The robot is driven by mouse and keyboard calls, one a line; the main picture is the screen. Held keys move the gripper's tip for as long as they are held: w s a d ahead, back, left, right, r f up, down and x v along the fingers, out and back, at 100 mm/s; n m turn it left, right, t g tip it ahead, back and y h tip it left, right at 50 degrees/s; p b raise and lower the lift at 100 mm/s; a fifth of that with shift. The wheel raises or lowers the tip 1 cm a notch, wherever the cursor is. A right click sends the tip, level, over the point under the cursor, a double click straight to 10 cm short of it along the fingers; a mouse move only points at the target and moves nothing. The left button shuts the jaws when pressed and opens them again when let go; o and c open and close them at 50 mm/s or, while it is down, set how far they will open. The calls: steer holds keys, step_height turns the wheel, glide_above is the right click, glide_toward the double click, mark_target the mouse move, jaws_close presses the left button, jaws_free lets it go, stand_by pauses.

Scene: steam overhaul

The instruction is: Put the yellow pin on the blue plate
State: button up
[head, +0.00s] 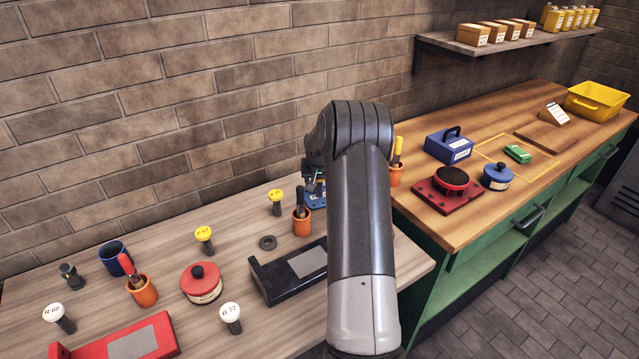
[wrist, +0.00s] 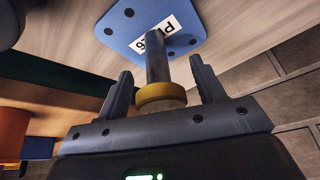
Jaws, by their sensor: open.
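In the wrist view my gripper (wrist: 160,68) is open, with a finger on each side of a yellow-capped pin (wrist: 161,97) and a gap on both sides. The pin's dark shank points to the blue plate (wrist: 128,36) and overlaps its white label; its end appears to meet the plate. In the head view the blue plate (head: 317,198) is at the back of the wooden bench, partly hidden by my arm. Two other yellow-capped pins stand on the bench, one near the orange cup (head: 276,197) and one further left (head: 204,235).
An orange cup (head: 301,226) with a dark-handled tool stands close to the plate. A green-fronted workbench (head: 470,235) is right.

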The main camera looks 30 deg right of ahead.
steer(key=v, duration=1.1)
steer(key=s+a+r+n+t, duration=0.1)
steer(key=s+a+r+n, duration=0.1)
steer(key=s+a+r, duration=0.7)
steer(key=s+a+r+n, duration=0.1)
steer(key=s+a+r, duration=0.45)
steer(key=a, duration=0.45)
steer(key=s+a+n+y, duration=0.1)
steer(key=s+a+n, duration=0.1)
steer(key=s+a, duration=0.4)
steer(key=s+a+n+y, duration=0.1)
steer(key=s+a, duration=0.5)
steer(key=s, duration=1)
steer(key=shift+s+a+r+n+t+y, duration=0.2)
steer(key=shift+s+a+n+t+y, duration=0.1)
steer(key=shift+s+a+n+t, duration=0.1)
